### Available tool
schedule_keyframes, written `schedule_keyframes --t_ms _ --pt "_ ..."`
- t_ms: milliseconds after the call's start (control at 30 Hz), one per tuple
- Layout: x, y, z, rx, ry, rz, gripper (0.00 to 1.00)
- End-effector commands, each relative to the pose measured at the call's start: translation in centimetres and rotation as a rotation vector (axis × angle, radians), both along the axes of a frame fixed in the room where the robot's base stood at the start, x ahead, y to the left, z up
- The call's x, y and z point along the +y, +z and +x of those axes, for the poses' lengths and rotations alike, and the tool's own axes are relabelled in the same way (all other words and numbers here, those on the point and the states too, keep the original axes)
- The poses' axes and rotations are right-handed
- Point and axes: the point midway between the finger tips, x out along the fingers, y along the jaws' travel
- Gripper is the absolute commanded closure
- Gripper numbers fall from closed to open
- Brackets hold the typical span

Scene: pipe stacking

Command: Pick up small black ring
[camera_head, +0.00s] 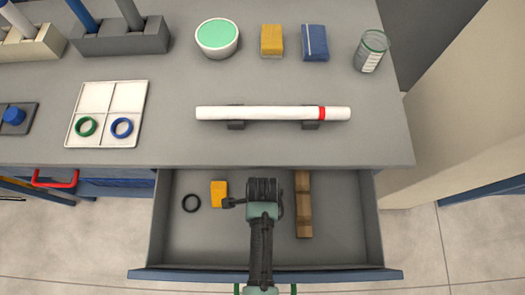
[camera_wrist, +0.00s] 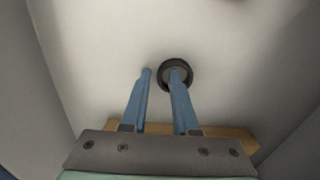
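The small black ring (camera_head: 183,203) lies flat on the left part of the open drawer's floor in the head view. My gripper (camera_head: 262,187) is over the middle of the drawer, to the right of the ring, its fingers hidden from above. In the wrist view a dark ring (camera_wrist: 175,61) lies on a pale surface beyond my gripper (camera_wrist: 162,73). The two blue fingers are apart with nothing between them. The right fingertip overlaps the ring's middle in the picture; I cannot tell whether it touches.
The drawer (camera_head: 163,225) also holds a yellow block (camera_head: 219,188) beside the ring and a wooden bar (camera_head: 303,215) at right. A tan piece (camera_wrist: 235,132) shows behind the fingers. A white pipe (camera_head: 265,113) rests on supports on the counter (camera_head: 375,145) above the drawer.

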Motion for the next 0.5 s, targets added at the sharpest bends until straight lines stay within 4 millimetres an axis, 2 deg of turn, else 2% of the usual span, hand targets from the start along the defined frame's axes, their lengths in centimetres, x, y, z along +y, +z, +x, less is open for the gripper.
schedule_keyframes --t_ms 33,133,500 --pt "0.0 0.01 -0.01 0.0 0.0 0.0 0.83" --pt "0.0 0.01 -0.02 0.0 0.0 0.0 1.0" --pt "0.0 0.02 -0.03 0.001 0.0 0.0 1.0"
